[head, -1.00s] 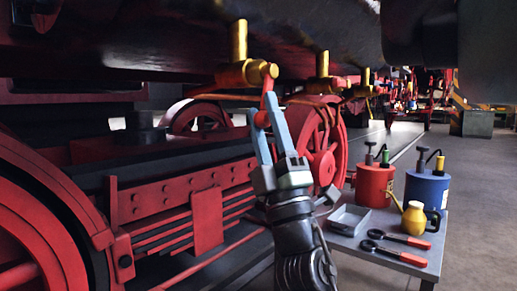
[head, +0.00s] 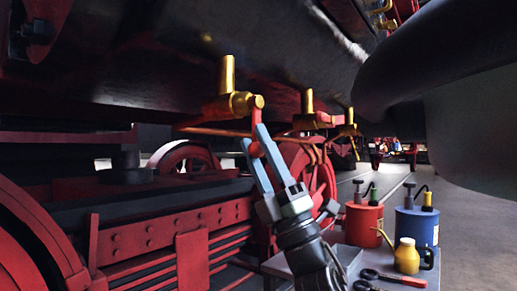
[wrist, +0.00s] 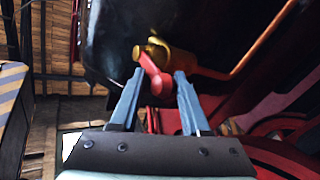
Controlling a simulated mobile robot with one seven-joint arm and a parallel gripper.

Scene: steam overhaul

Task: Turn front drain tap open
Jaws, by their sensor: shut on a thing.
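The nearest brass drain tap (head: 238,103) hangs under the dark cylinder, with a red lever (head: 256,118) pointing down from its round end. My gripper (head: 256,146) is at the lower part of this lever, with its blue fingers on either side of it. It is shut on the lever. In the wrist view, the lever (wrist: 155,76) slants down from the brass tap (wrist: 176,56) to between the two fingertips. The fingers hide part of the lever's lower end in the head view.
More brass taps (head: 308,112) stand farther back in a row. A grey table (head: 283,265) at lower right holds a red can (head: 363,222), a blue can (head: 414,225), a yellow oil can (head: 406,256) and red-handled tools. Red wheels and frame lie close at left.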

